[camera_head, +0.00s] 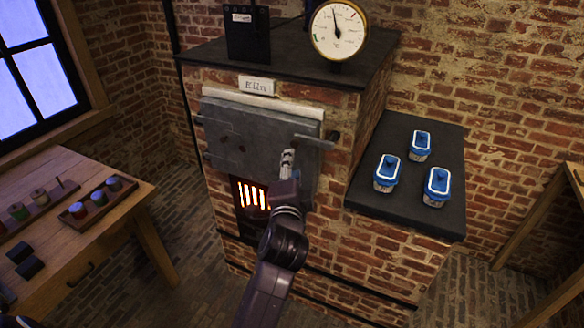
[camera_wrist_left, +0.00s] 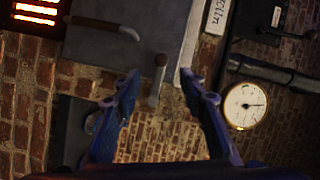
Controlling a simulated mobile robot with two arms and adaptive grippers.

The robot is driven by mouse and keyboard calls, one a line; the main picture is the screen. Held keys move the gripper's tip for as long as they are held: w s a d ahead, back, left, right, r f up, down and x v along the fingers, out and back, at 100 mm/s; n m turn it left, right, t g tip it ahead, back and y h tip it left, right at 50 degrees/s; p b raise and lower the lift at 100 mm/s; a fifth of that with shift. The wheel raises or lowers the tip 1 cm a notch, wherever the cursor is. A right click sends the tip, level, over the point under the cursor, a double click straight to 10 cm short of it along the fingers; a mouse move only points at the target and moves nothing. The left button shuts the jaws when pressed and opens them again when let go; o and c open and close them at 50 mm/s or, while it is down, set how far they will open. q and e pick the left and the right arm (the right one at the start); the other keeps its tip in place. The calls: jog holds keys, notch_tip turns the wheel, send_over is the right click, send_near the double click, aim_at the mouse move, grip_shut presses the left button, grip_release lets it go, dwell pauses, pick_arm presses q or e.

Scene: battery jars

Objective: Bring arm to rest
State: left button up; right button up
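My left gripper (camera_head: 288,165) is in front of the grey metal door (camera_head: 226,140) of the brick kiln. In the left wrist view its two fingers (camera_wrist_left: 159,78) are spread apart with nothing between them. A door handle (camera_wrist_left: 157,80) shows beyond the gap between the fingers; contact with it cannot be made out. In the head view a handle (camera_head: 314,142) is at the door's right side, just right of the gripper. My left arm hides part of the kiln front. My right gripper is not in view.
Three blue-lidded jars (camera_head: 421,146) stand on the dark side shelf (camera_head: 400,208). A gauge (camera_head: 338,30) and a black box (camera_head: 247,34) are on the kiln top. A glowing grate (camera_head: 252,193) lies below the door. A wooden table (camera_head: 95,235) with trays stands left.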

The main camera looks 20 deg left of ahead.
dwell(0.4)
pick_arm(q)
jog(key=s+d+f+g+h+b, duration=0.1)
jog(key=d+f+g+h, duration=0.15)
jog(key=f, duration=0.95)
jog(key=s+d+f+g+h+b, duration=0.1)
jog(key=d+f, duration=0.2)
jog(key=f, duration=1)
jog(key=s+d+f+n+g+h, duration=0.1)
jog(key=s+f, duration=0.3)
jog(key=f, duration=0.3)
jog(key=s+d+f+g, duration=0.15)
jog(key=s+f, duration=0.25)
jog(key=f, duration=0.4)
jog(key=s+f+n+g+h, duration=0.1)
jog(key=s+f, duration=0.3)
jog(key=f, duration=0.3)
jog(key=s+a+f+n+g+b, duration=0.2)
jog(key=s+f+n+g, duration=0.15)
jog(key=s+f, duration=1.45)
jog(key=s+a+f+n+g, duration=0.1)
jog(key=s+a+f+g, duration=0.1)
jog(key=s, duration=0.9)
jog(key=s+a+f+n+g+b, duration=0.1)
jog(key=s+f, duration=0.3)
jog(key=s, duration=0.7)
jog(key=shift+s+a+n+g, duration=0.35)
jog(key=shift+a+n+g, duration=0.3)
jog(key=shift+a, duration=0.1)
jog(key=shift+w+f, duration=0.1)
